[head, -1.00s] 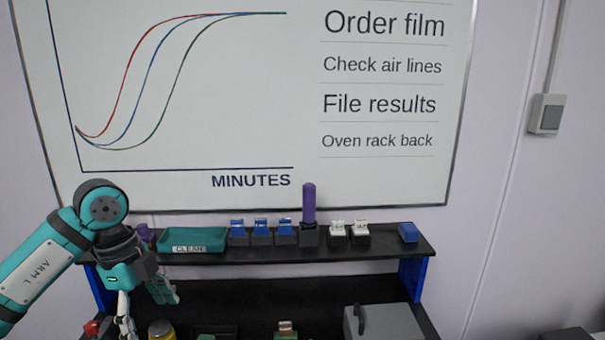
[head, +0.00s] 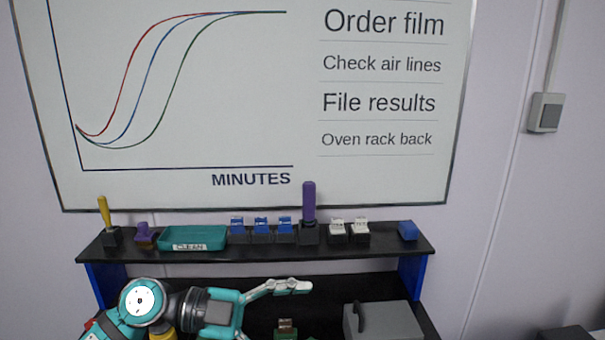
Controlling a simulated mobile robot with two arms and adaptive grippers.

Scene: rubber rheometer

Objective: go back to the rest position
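My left gripper (head: 276,310) is in front of the lower part of the shelf unit, below the top shelf, with its fingers pointing right. One pale finger shows in full and the other is partly cut off at the bottom edge. The fingers are spread apart and I see nothing between them. My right gripper is not in view.
The top shelf (head: 385,248) holds a yellow-handled tool (head: 104,212), a purple item (head: 144,236), a teal CLEAN tray (head: 193,239), several blue and white clips, a purple-handled tool (head: 309,205) and a blue block (head: 408,231). A grey box (head: 385,322) stands below right.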

